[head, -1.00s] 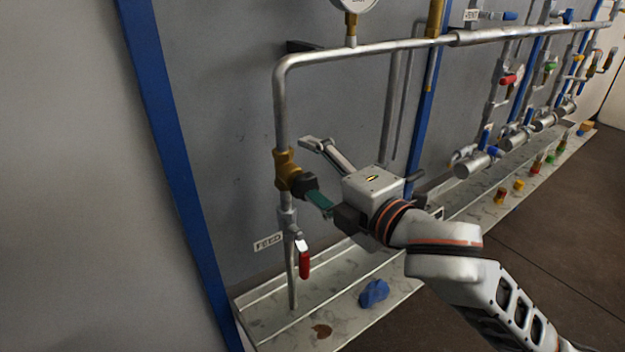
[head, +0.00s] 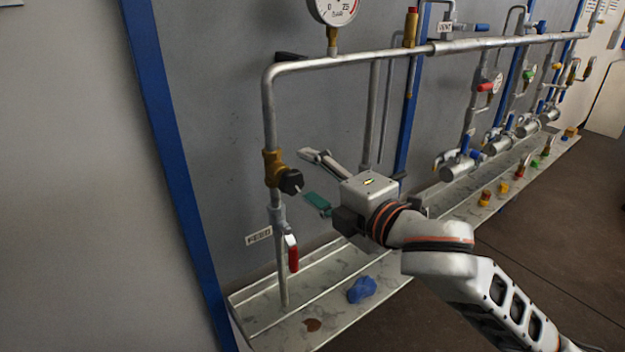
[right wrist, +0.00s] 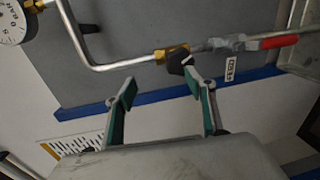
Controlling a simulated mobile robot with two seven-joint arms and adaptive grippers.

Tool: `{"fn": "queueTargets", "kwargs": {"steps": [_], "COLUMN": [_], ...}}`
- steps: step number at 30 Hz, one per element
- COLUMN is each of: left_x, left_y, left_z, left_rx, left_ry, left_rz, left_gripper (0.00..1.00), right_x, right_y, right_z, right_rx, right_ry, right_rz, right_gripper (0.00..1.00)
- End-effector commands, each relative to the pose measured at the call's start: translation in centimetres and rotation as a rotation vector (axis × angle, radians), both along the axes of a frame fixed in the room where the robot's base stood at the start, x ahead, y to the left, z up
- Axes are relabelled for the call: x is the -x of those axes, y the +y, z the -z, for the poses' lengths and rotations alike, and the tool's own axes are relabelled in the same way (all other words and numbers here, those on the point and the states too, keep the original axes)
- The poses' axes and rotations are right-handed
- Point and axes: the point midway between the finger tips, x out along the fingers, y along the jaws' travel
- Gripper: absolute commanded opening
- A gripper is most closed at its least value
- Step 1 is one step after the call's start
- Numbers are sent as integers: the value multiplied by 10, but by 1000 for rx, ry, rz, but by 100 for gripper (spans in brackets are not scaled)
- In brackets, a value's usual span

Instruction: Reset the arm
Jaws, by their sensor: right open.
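My right gripper (head: 312,178) is open and empty in the head view, beside the feed pipe and to the right of a black knob (head: 291,181) on a brass valve (head: 272,168). A gap shows between the gripper and the knob there. In the right wrist view, the two green-padded fingers of the right gripper (right wrist: 164,95) are spread wide with nothing between them. The black knob (right wrist: 178,60) shows just beyond the tip of the right-hand finger in that view. My left gripper is not in view.
A red-handled valve (head: 292,255) hangs below, beside the FEED label (head: 259,236). A metal tray (head: 262,309) underneath holds a blue crumpled thing (head: 362,289) and a brown stain. A gauge (head: 333,8) tops the pipe. Further valves line the wall at right.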

Motion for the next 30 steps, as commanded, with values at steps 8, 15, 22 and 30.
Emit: {"fn": "queueTargets", "kwargs": {"steps": [8,15,22,30], "left_x": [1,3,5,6], "left_y": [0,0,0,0], "left_z": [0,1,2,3], "left_rx": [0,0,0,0], "left_ry": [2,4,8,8], "left_rz": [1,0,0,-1], "left_gripper": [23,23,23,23], "right_x": [0,-1,-8,-6], "right_y": [0,0,-11,-54], "right_z": [0,2,49,174], "right_rx": [1,-2,-154,-504], "right_ry": [0,4,146,453], "right_rz": [1,2,48,216], "right_gripper": [55,55,55,55]}}
